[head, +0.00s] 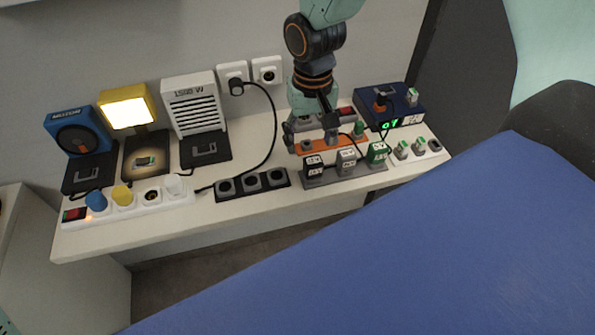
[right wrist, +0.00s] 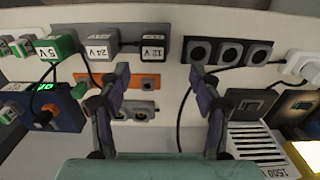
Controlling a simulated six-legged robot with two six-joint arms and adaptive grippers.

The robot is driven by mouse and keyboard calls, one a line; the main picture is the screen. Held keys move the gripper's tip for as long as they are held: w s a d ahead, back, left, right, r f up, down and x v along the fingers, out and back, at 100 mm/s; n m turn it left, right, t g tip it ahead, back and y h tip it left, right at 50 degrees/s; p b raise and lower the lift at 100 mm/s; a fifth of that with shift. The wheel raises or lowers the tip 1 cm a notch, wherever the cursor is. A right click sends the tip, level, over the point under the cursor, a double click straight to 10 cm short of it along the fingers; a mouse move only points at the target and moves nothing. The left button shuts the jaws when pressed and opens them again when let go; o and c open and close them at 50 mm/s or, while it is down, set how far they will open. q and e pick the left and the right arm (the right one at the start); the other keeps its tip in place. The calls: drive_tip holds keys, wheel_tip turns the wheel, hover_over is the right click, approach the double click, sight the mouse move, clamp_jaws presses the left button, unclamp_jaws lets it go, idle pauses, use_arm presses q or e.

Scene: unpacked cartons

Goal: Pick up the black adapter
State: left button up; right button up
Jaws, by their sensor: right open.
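The black adapter (head: 313,171) with white labels sits at the left end of a grey strip on the bench in the head view. In the right wrist view it is at the top centre, its label reading 12 V (right wrist: 136,42). My right gripper (head: 311,132) is open and empty, pointing down above the bench just behind the adapter. In the right wrist view its two fingers (right wrist: 159,78) stand wide apart, and the adapter lies beyond the left fingertip, apart from it. My left gripper is not in view.
A grey adapter (head: 347,160) and a green one (head: 377,152) share the strip. An orange strip (head: 303,146) lies behind. A dark three-socket strip (head: 251,183) is to the left, with a black cable behind it. A blue box (head: 389,105) stands right.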

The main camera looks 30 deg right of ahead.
sight(314, 160)
drive_tip(key=shift+w+d+f, duration=0.1)
drive_tip(key=shift+w+f, duration=0.05)
drive_tip(key=f, duration=0.4)
drive_tip(key=f+b, duration=0.1)
drive_tip(key=f, duration=0.2)
drive_tip(key=shift+s+d, duration=0.35)
drive_tip(key=shift+d, duration=0.05)
drive_tip(key=shift+d+f, duration=0.15)
drive_tip(key=shift+f, duration=0.2)
drive_tip(key=shift+r, duration=0.1)
drive_tip(key=shift+c, duration=0.2)
drive_tip(key=shift+a, duration=0.25)
drive_tip(key=shift+c, duration=1.4)
drive_tip(key=shift+d, duration=0.1)
clamp_jaws()
